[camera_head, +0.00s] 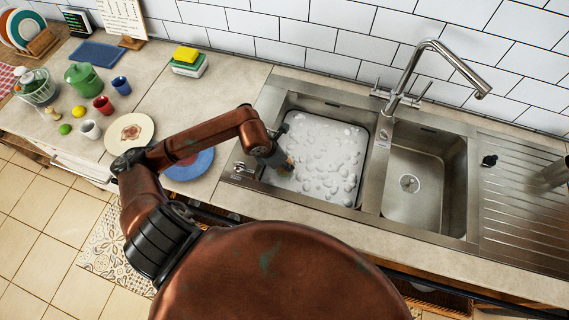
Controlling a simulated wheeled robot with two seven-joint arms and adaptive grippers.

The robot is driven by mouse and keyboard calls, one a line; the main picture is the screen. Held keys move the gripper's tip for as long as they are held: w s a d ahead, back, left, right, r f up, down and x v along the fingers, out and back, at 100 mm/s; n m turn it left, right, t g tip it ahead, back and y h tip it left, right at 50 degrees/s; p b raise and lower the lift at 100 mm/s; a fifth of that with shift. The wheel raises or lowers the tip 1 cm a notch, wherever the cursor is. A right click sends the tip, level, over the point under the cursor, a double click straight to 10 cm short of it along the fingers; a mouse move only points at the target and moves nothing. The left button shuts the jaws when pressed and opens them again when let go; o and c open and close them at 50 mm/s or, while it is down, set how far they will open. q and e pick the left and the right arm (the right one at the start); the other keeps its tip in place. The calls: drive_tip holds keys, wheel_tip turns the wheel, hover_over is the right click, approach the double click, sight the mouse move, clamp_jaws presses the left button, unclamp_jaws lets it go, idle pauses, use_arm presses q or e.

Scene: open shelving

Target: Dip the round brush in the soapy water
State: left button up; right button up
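The soapy water (325,150) fills the left basin of the sink, white with many bubbles. My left gripper (280,162) reaches over the left edge of this basin, pointing down toward the foam. A small tan, rounded piece, which looks like the round brush (288,166), shows at its fingertips, low at the foam. The gripper appears shut on it; the fingers and most of the brush are hidden by the wrist. I cannot tell how far the brush is in the water.
The right basin (415,190) is empty, with the tap (440,50) behind it. A ribbed drainboard (515,200) lies at the right. A blue plate (190,168) sits under my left arm. A cream plate (128,132), cups and a green pot (84,78) stand on the left counter.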

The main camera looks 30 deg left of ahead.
use_arm(q)
drive_tip(key=shift+r+p, duration=1.95)
drive_tip(key=shift+r, duration=1.5)
drive_tip(key=shift+r+p, duration=1.2)
drive_tip(key=shift+r, duration=0.9)
wheel_tip(320, 180, up, 5)
drive_tip(key=p, duration=0.2)
drive_tip(key=shift+p, duration=0.35)
use_arm(e)
wheel_tip(320, 180, up, 9)
drive_tip(key=w, duration=0.2)
drive_tip(key=shift+w+r+t, duration=0.15)
drive_tip(key=shift+w+t, duration=0.05)
drive_tip(key=shift+t, duration=0.1)
drive_tip(key=shift+d, duration=0.25)
use_arm(q)
drive_tip(key=shift+f, duration=0.1)
